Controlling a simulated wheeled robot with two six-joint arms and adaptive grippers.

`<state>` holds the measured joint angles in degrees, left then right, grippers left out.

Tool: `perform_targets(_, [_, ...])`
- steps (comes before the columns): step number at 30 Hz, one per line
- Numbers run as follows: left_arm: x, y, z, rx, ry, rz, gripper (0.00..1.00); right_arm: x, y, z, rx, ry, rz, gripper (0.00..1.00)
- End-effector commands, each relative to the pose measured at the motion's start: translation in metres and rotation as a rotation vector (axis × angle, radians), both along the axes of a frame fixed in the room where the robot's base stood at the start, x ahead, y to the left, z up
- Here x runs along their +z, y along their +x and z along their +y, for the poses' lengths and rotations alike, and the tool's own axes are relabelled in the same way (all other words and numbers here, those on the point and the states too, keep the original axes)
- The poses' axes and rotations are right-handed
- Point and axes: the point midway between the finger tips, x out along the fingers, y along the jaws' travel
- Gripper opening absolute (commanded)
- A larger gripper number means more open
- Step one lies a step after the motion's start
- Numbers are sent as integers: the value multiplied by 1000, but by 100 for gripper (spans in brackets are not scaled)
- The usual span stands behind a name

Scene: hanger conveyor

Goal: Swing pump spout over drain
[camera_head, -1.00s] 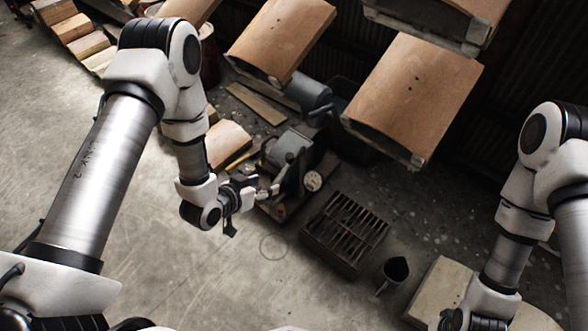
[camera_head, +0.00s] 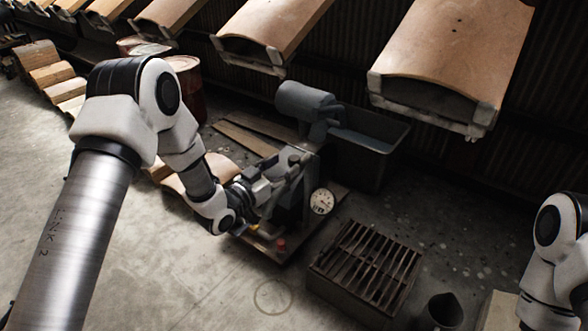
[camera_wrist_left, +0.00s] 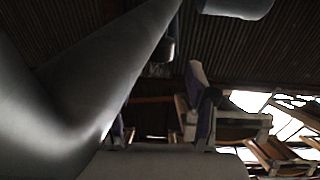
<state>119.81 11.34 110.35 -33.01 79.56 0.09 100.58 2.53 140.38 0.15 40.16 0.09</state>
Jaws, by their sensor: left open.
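The grey pump (camera_head: 292,190) stands on a low base in the middle of the head view, with a round white gauge (camera_head: 322,201) on its side. The slatted drain grate (camera_head: 365,262) lies on the floor to its right and nearer to me. My left gripper (camera_head: 268,190) is at the pump's left side, beside its grey pipework; the spout is hard to tell apart from the fingers there. In the left wrist view the open fingers (camera_wrist_left: 160,120) show, and a large smooth grey pipe-like part (camera_wrist_left: 95,85) fills the left, very close. I cannot tell whether they touch. My right gripper is outside the frame.
A dark trough (camera_head: 370,150) stands behind the pump. Curved brown panels (camera_head: 455,45) hang above it. Planks (camera_head: 245,135) and a rusty drum (camera_head: 188,85) are at the back left. A dark cup (camera_head: 442,311) stands right of the grate.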

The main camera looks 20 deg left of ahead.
Motion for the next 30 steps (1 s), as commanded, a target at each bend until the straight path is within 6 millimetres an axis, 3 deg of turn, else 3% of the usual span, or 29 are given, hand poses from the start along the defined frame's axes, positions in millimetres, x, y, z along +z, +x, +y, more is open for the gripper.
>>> perform_targets(1, [-6, 9, -5, -3, 3, -2, 57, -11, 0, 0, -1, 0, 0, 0])
perform_targets(7, [-4, 39, -17, -1, 2, -1, 57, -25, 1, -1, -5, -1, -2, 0])
perform_targets(16, [-1, 45, -19, 0, -1, 3, 57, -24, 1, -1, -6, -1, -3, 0])
perform_targets(21, [-1, 45, -19, 0, 0, 2, 0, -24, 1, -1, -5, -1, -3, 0])
perform_targets(30, [-1, 45, -19, 7, 0, 2, 0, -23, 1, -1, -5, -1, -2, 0])
